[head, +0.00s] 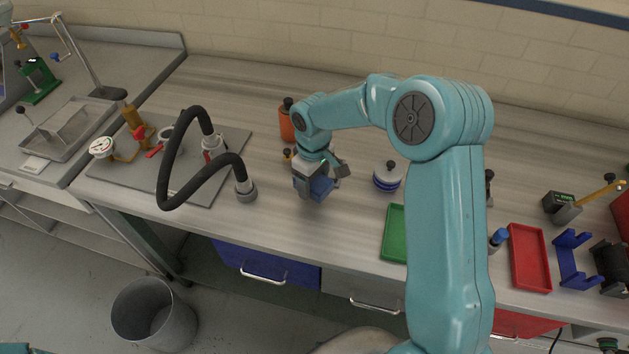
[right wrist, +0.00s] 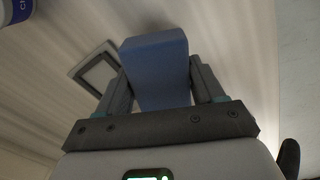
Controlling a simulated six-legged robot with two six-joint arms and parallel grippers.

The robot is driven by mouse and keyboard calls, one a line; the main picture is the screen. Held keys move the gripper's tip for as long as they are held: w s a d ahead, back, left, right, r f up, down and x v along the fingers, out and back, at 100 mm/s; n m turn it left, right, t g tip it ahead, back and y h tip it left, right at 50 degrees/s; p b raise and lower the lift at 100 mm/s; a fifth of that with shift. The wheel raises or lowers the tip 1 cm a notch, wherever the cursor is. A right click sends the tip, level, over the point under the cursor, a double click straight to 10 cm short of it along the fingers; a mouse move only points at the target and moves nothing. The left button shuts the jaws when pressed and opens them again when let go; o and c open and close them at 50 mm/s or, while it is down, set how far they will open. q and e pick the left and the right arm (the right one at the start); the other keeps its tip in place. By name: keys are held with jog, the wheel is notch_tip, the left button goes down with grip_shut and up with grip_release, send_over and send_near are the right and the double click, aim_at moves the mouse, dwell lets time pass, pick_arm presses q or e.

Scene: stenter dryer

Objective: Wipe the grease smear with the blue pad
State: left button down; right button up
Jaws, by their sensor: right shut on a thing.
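My right gripper (head: 326,184) is shut on the blue pad (head: 319,189), over the middle of the wood-grain bench (head: 308,232). In the right wrist view the pad (right wrist: 156,62) sits as a plain blue block between the two dark fingers and sticks out past their tips. I cannot tell whether the pad touches the bench top. I cannot make out the grease smear in either view; the gripper and pad may hide it. My left gripper is not in view.
A blue-and-white round container (head: 387,177) and a green tray (head: 395,233) are right of the gripper. An orange container (head: 286,124) is behind it. A black hose (head: 176,157) arches at left. A dark-edged square (right wrist: 98,72) lies beside the pad. The front bench strip is clear.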

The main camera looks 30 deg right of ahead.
jog(key=r, duration=0.1)
jog(key=r+p, duration=0.1)
jog(key=r, duration=0.1)
jog(key=shift+s+a+r, duration=0.1)
jog(key=shift+s+a, duration=0.05)
jog(key=shift+s, duration=0.15)
jog(key=shift+r, duration=0.15)
jog(key=shift+w, duration=0.3)
jog(key=shift+s, duration=0.25)
jog(key=shift+w, duration=0.2)
